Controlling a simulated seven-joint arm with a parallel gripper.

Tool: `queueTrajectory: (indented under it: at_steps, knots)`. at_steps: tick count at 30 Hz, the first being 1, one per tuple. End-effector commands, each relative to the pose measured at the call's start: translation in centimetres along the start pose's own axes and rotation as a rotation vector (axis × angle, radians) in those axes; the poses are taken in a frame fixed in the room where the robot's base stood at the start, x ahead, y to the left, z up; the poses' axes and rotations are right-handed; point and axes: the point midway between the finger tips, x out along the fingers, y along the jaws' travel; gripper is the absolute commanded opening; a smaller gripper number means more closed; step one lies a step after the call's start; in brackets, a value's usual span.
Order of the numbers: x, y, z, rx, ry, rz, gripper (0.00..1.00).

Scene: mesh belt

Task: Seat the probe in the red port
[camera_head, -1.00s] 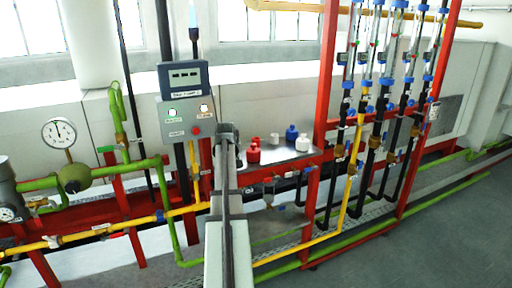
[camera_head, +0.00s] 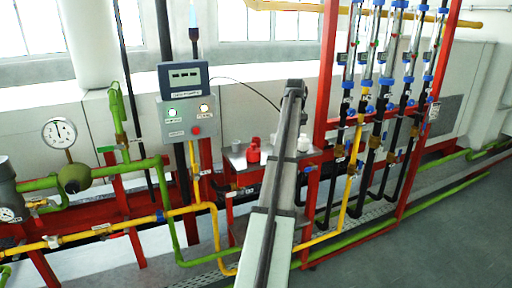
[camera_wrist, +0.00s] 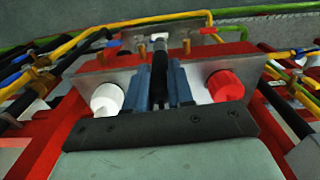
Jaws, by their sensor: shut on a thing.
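The probe (camera_wrist: 160,72) is a dark upright rod between the two blue-grey fingers of my gripper (camera_wrist: 160,80) in the wrist view. My gripper is shut on it. A red bottle-shaped fitting (camera_head: 253,150), likely the red port, stands on the metal shelf; a red round top (camera_wrist: 225,86) shows right of the fingers in the wrist view, apart from them. A white fitting (camera_head: 304,143) stands right of my arm; a white one (camera_wrist: 107,98) also shows left of the fingers. In the head view, my arm hides the fingers and probe.
A grey meter box (camera_head: 184,78) stands left of the shelf (camera_head: 235,160), with a thin black cable (camera_head: 236,83) running from it towards my arm's end. Red frame posts (camera_head: 325,75) and flow tubes rise at right. Yellow pipes (camera_head: 185,211) run below.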

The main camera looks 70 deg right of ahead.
Motion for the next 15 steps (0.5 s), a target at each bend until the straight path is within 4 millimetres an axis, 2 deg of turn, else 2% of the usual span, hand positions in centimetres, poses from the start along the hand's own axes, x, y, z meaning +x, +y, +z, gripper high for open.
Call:
queueTrajectory:
  at_steps: [1, 5, 9, 15]
  knots:
    - [-1.0, 0.5, -2.2, 0.019, 0.001, 0.0, 0.0]
    - [-3.0, 0.3, -6.7, 0.085, 0.001, 0.001, 0.0]
    - [-5.1, -0.6, -12.0, 0.157, 0.001, 0.001, 0.0]
    - [-7.5, -2.5, -18.2, 0.246, 0.0, 0.0, 0.0]
